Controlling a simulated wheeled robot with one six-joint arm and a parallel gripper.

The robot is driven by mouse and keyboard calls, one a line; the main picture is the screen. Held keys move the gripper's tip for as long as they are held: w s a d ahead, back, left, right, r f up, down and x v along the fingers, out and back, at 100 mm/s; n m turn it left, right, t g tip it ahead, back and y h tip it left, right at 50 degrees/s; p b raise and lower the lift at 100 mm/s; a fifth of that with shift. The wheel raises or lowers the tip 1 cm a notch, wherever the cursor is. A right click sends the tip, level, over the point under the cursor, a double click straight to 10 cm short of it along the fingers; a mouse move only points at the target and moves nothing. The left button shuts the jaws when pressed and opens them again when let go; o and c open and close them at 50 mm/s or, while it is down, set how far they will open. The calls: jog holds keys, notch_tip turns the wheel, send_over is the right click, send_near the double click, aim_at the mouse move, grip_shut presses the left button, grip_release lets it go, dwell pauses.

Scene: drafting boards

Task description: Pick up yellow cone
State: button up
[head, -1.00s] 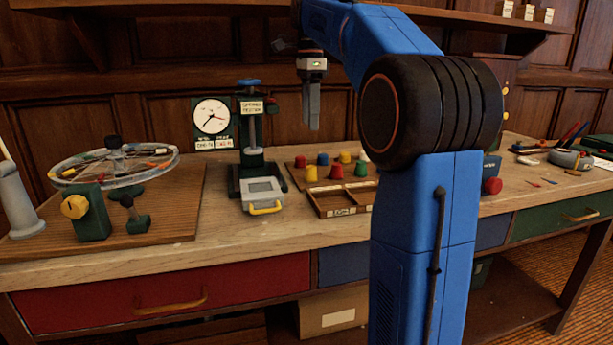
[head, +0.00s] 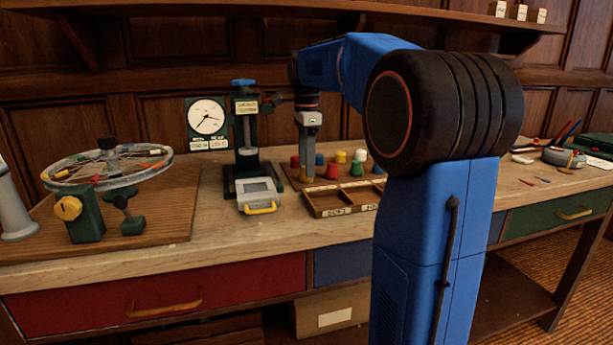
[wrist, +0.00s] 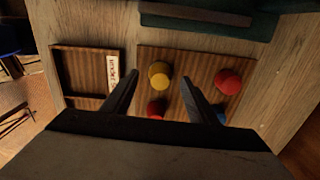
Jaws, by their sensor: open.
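In the wrist view a yellow cone (wrist: 160,75) stands on the wooden board, between the tips of my gripper (wrist: 159,77). The two fingers are apart, with nothing held; whether the tips are level with the cone or above it cannot be told. In the head view my gripper (head: 307,178) points down over the board's front left and hides the yellow cone there. Another yellow cone (head: 341,157) stands farther back on the board.
A red cone (wrist: 228,81) is right of the gripper in the wrist view, another red cone (wrist: 156,108) close to the fingers. A green cone (head: 356,169) is to the right. A divided wooden tray (head: 318,207) lies in front; a dark green press (head: 246,165) stands left.

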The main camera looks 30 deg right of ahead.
jog(key=shift+f, duration=1.1)
jog(key=c, duration=1.1)
